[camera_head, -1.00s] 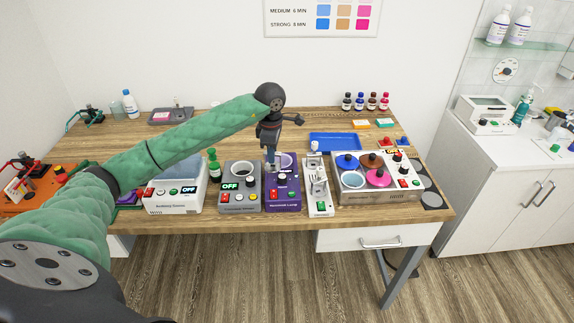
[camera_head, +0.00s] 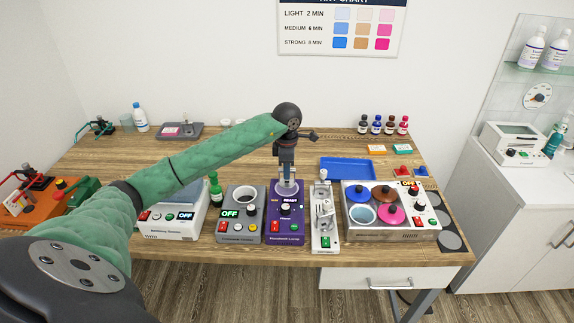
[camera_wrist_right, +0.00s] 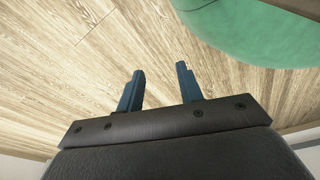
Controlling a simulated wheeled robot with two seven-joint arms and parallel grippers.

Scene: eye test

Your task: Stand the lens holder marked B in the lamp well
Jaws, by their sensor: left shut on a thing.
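The purple lamp unit (camera_head: 285,229) stands in the row of devices on the table, with its round, pale-rimmed lamp well (camera_head: 296,189) at the back of its top. My left gripper (camera_head: 287,178) points straight down over this well. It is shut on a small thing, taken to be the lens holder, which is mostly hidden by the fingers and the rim. No letter B can be read, and I cannot tell whether it touches the well. My right gripper (camera_wrist_right: 160,69) is open and empty above the wood floor in the right wrist view.
A grey unit with a round opening (camera_head: 240,228) stands left of the lamp unit. A narrow white device (camera_head: 324,236) and a wax heater with coloured lids (camera_head: 405,232) stand to its right. A blue tray (camera_head: 347,169) lies behind. Bottles (camera_head: 390,125) line the back edge.

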